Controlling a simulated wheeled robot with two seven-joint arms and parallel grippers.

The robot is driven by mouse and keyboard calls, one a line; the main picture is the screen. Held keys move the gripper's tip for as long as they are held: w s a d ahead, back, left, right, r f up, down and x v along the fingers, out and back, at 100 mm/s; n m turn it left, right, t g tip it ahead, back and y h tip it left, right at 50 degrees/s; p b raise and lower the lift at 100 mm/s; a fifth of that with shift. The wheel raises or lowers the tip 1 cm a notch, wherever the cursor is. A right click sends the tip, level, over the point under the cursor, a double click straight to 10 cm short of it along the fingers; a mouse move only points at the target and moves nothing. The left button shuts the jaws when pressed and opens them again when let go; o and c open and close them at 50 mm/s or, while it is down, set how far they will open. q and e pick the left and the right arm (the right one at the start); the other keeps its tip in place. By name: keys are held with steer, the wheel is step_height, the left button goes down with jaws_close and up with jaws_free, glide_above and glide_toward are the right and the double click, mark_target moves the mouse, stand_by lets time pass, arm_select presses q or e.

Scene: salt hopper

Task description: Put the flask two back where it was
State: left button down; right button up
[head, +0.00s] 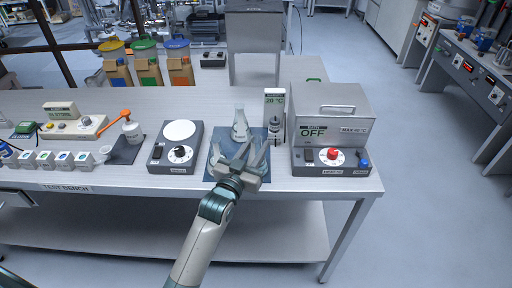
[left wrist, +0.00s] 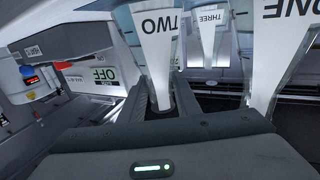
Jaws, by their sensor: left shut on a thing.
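My left gripper (head: 243,158) is over the dark blue mat on the bench. Its fingers also show in the left wrist view (left wrist: 160,108), shut on the narrow part of flask two (left wrist: 160,45), a pale flask lettered TWO. The wrist picture is upside down. Flask three (left wrist: 209,35) and flask one (left wrist: 285,45) show beside it there, apart from the fingers. In the head view a pale conical flask (head: 239,124) stands just behind the fingers; I cannot read its label. Whether flask two touches the mat is hidden. My right gripper is not in view.
A bath unit (head: 332,115) reading OFF stands right of the mat (head: 260,175). A thermometer display (head: 274,97) reads 20 °C. A dial unit with a round white plate (head: 182,131) is at left. Lidded tubs (head: 146,62) stand at the back left.

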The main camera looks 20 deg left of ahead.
arm_select(q)
steer(key=c, duration=1.7)
jaws_free()
steer(key=shift+f, duration=0.15)
steer(key=shift+c, duration=0.2)
steer(key=o, duration=0.4)
steer(key=shift+o, duration=0.2)
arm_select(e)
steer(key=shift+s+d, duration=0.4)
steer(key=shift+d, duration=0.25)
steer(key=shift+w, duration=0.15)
arm_select(q)
steer(key=s+a+b, duration=0.1)
steer(key=s+b, duration=0.2)
steer(key=s, duration=0.8)
steer(key=shift+s+a, duration=0.15)
steer(key=shift+s, duration=0.25)
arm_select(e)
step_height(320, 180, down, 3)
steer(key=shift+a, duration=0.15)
